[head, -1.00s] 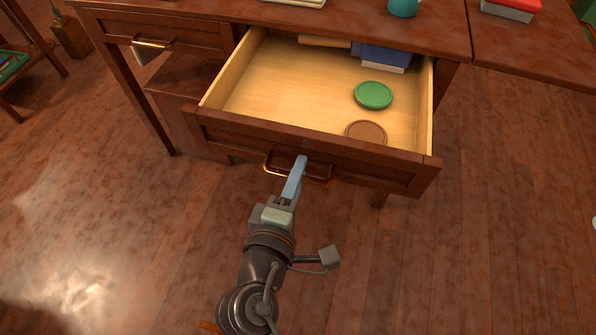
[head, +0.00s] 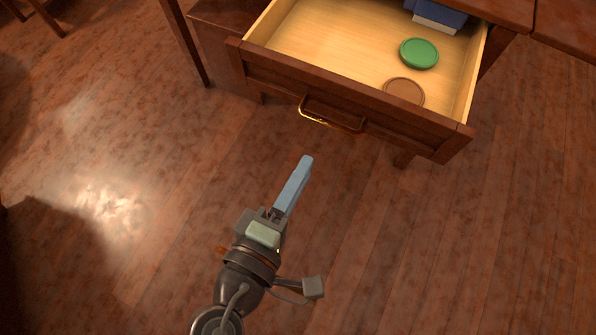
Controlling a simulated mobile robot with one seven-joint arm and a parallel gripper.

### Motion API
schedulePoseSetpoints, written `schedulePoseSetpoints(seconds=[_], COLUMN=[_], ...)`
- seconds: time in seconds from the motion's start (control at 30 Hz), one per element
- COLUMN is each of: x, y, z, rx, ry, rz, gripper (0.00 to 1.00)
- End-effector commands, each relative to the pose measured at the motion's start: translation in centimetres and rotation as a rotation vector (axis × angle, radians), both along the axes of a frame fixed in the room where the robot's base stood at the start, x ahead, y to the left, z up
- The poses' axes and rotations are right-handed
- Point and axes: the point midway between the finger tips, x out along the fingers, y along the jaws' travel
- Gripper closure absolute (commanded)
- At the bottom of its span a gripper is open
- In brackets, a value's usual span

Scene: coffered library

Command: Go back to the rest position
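My gripper (head: 306,160) is in the lower middle of the head view, with light-blue fingers pointing up toward the desk. One finger covers the other from this angle, so the gap between them is hidden. The open drawer (head: 350,100) is above it in the picture, with a brass handle (head: 331,122) on its front. A strip of floor shows between the fingertips and the handle, and nothing is seen held.
The drawer holds a green disc (head: 419,53), a brown disc (head: 404,92) and a blue book-like object (head: 440,14). The drawer juts out from the dark wooden desk (head: 222,22). The wooden floor (head: 440,260) around my arm is clear.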

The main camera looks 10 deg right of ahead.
Motion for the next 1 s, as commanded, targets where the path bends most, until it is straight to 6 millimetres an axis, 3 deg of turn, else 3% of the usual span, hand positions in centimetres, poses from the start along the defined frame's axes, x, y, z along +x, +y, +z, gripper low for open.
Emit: schedulePoseSetpoints(seconds=[0.73,0.87,1.0], x=[-0.2,2.3,7.4], y=[0.3,0.4,0.8], z=[0.4,2.2,7.5], rx=[0.010,0.111,0.340], ry=[-0.012,-0.095,-0.294], rz=[0.000,0.005,0.046], gripper=[0.72,0.72,0.72])
